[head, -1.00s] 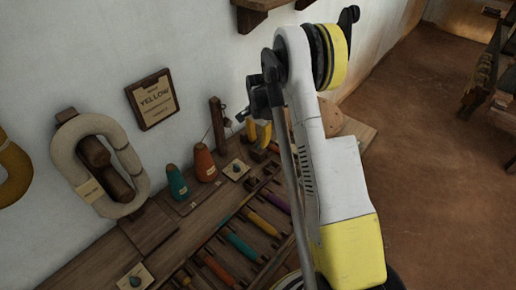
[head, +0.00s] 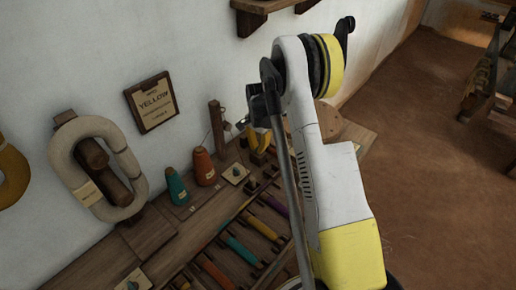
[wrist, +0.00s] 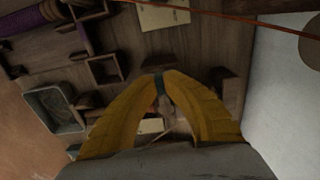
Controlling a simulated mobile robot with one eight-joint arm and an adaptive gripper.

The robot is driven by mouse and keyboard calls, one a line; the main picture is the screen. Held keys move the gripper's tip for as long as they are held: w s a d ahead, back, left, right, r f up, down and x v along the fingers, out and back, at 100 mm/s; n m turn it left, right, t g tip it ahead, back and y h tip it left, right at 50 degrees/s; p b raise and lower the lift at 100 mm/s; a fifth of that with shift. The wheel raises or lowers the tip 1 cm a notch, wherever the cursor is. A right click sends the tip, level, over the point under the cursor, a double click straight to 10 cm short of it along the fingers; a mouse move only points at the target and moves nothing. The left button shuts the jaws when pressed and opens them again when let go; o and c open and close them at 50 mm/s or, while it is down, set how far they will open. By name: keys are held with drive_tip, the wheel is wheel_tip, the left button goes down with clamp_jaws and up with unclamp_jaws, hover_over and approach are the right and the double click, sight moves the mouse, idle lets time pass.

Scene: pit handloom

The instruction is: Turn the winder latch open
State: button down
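My gripper (head: 258,150) has yellow fingers and points down over the wooden bench by the wall, to the right of a wooden post (head: 217,125). Small wooden blocks (wrist: 222,76) stand around the fingertips. I cannot make out the winder latch for certain; the fingers hide part of that area.
Teal (head: 175,186) and orange (head: 203,167) cones stand on the bench left of the gripper, beside a pale plate with a knob (head: 235,174). A slotted rack (head: 262,235) holds coloured spools in front. In the wrist view an orange thread (wrist: 240,18) crosses the top, and a grey tray (wrist: 52,108) lies left.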

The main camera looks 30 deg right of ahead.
drive_tip(key=shift+n, duration=0.3)
drive_tip(key=n, duration=0.3)
drive_tip(key=shift+n, duration=0.3)
drive_tip(key=n, duration=0.4)
drive_tip(key=shift+n, duration=0.3)
drive_tip(key=n, duration=0.8)
drive_tip(key=shift+n, duration=0.6)
drive_tip(key=c, duration=1.5)
unclamp_jaws()
